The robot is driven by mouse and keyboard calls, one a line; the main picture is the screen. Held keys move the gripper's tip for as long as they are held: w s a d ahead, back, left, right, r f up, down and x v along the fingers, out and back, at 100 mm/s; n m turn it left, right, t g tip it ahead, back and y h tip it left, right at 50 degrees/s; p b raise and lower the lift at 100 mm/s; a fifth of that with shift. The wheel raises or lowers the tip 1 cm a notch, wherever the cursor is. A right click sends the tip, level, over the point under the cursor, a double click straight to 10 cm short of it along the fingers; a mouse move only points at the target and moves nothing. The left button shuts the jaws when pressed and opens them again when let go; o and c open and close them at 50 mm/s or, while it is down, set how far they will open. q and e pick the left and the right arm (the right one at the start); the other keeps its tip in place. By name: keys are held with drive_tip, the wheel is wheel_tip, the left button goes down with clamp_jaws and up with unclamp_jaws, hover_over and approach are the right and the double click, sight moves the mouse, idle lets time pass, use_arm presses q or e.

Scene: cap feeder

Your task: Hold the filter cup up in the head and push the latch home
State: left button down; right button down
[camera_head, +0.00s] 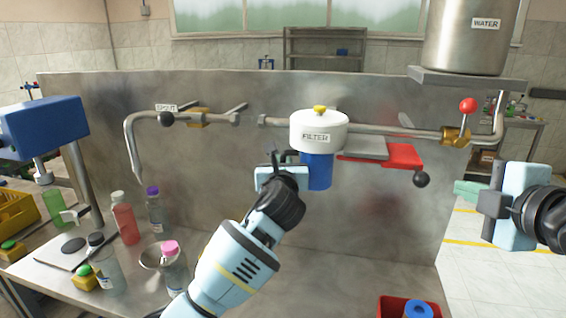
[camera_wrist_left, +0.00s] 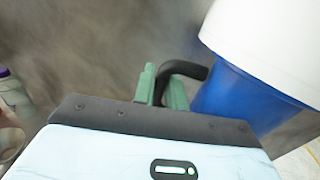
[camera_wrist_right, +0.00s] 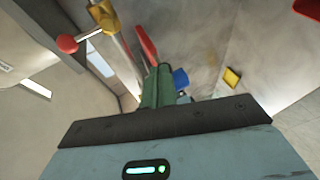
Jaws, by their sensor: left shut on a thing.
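The blue filter cup (camera_head: 318,172) is upright directly under the white filter head (camera_head: 319,131); I cannot tell how firmly it is seated. My left gripper (camera_head: 284,160) is shut on the cup's black handle (camera_wrist_left: 188,70), left of the cup. The latch is a red lever (camera_head: 404,155) with a black knob (camera_head: 421,180), sticking out right of the filter head. It also shows in the right wrist view (camera_wrist_right: 145,40). My right gripper (camera_head: 484,204) is well to the right of the knob, touching nothing. Its fingers (camera_wrist_right: 157,88) look closed together and empty.
A pipe with a red-knobbed valve (camera_head: 468,106) runs above and right of the latch. A steel panel (camera_head: 230,180) stands behind. Several bottles (camera_head: 124,218) stand at the left. A red bin (camera_head: 384,308) holding a blue ring-shaped thing is at the bottom right.

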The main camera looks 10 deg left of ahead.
drive_tip(key=shift+x, duration=2.8)
drive_tip(key=shift+a, duration=0.2)
idle(0.3)
drive_tip(key=a, duration=0.7)
drive_tip(key=shift+a, duration=0.4)
idle(1.3)
drive_tip(key=shift+d, duration=1.05)
drive_tip(key=s, duration=0.9)
